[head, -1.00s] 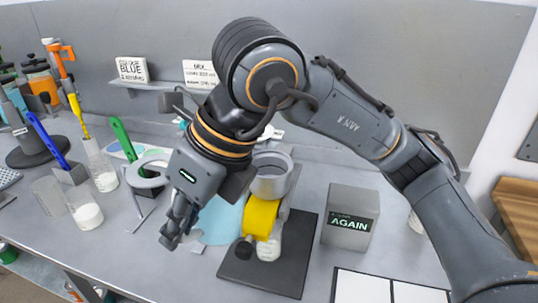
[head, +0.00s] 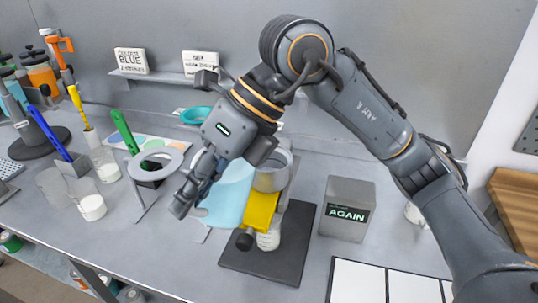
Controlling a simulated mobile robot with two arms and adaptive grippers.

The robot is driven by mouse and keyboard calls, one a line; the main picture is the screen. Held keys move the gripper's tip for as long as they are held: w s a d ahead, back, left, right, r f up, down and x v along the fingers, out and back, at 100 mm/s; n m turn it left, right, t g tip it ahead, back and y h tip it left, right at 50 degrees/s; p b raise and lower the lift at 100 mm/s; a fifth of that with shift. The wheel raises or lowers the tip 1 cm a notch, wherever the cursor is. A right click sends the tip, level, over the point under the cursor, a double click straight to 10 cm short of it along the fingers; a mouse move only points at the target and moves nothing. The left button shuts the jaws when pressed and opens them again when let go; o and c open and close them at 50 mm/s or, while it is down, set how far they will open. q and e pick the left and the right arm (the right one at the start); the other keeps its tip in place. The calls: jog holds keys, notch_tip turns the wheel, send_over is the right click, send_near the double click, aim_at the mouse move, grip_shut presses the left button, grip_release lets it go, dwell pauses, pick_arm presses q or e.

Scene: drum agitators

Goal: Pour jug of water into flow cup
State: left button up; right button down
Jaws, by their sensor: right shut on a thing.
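The light blue jug (head: 230,197) is in my right gripper (head: 192,192), which is shut on its left side. The jug is raised and tilted, close to the left of the flow cup. The grey metal flow cup (head: 272,179) stands on a black base plate (head: 290,265), partly behind the jug and my wrist. A yellow part (head: 259,212) sits below the cup, with a small clear glass (head: 268,240) under it. I cannot tell whether water is leaving the jug. My left gripper is not in view.
A grey box marked AGAIN (head: 347,208) stands right of the base plate, with an open white book (head: 385,281) in front. A ring stand (head: 157,163), a green-handled tool (head: 126,132) and glasses with white contents (head: 92,206) stand left.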

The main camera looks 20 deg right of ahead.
jog(key=shift+w+d, duration=0.1)
jog(key=shift+w, duration=0.15)
jog(key=shift+s+d+r, duration=0.1)
jog(key=shift+s, duration=0.05)
jog(key=shift+y, duration=0.3)
jog(key=shift+w, duration=0.25)
jog(key=shift+d, duration=0.1)
jog(key=shift+s+d+r, duration=0.1)
jog(key=shift+s, duration=0.05)
